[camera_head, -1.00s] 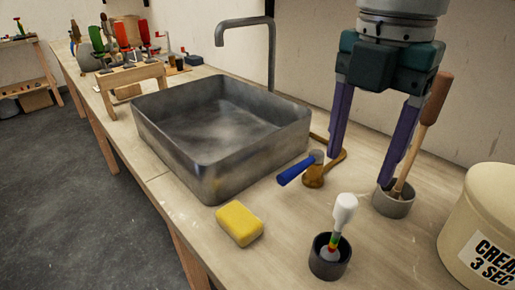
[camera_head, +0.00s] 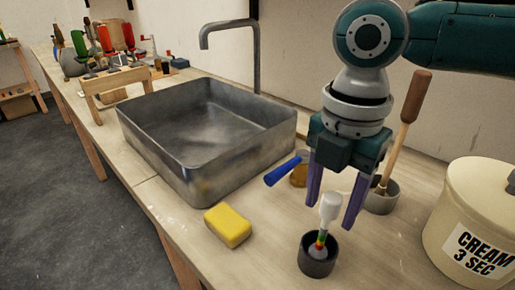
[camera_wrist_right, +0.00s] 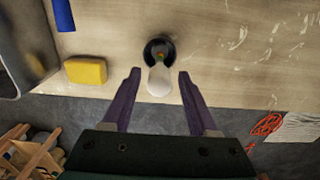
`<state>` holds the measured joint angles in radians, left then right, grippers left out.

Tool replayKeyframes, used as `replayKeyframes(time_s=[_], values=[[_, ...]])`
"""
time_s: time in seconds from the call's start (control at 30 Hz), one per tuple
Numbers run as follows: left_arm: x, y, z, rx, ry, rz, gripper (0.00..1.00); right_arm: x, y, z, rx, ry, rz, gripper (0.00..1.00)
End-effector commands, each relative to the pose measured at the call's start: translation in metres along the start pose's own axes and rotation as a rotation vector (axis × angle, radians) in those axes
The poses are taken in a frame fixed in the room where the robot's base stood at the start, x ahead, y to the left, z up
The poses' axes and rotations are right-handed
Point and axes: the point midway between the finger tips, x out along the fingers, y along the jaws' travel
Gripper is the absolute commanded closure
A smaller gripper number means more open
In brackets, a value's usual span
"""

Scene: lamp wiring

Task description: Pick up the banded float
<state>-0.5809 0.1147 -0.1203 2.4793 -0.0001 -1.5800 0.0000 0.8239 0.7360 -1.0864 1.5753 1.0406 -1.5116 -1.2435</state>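The banded float (camera_head: 329,214) has a white top and a stem with coloured bands. It stands in a small dark cup (camera_head: 317,258) on the bench, leaning slightly in the head view. My right gripper (camera_head: 332,217) is open, with its two purple fingers on either side of the float's white top in the head view. In the right wrist view the float's white top (camera_wrist_right: 159,80) lies between and just beyond the open fingertips (camera_wrist_right: 159,75), apart from both. The float's lower end is hidden in the cup (camera_wrist_right: 154,47). My left gripper is not in view.
A yellow sponge (camera_head: 228,226) lies left of the cup, beside the metal sink (camera_head: 190,172). A blue-handled tool (camera_head: 283,171) lies behind.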

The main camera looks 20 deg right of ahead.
Motion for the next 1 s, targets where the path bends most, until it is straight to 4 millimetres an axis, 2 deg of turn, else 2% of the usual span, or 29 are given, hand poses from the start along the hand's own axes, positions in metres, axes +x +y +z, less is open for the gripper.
replayKeyframes(time_s=[0.07, 0.5, 1.0], values=[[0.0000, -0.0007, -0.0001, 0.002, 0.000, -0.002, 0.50, -0.0002, 0.0000, 0.0001, 0.000, 0.000, 0.000, 0.51], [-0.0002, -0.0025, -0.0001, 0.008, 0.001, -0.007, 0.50, -0.0004, 0.0000, 0.0001, 0.001, 0.000, 0.000, 1.00], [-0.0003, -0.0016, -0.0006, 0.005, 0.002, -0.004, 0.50, -0.0005, 0.0001, 0.0001, 0.001, 0.000, 0.000, 1.00]])
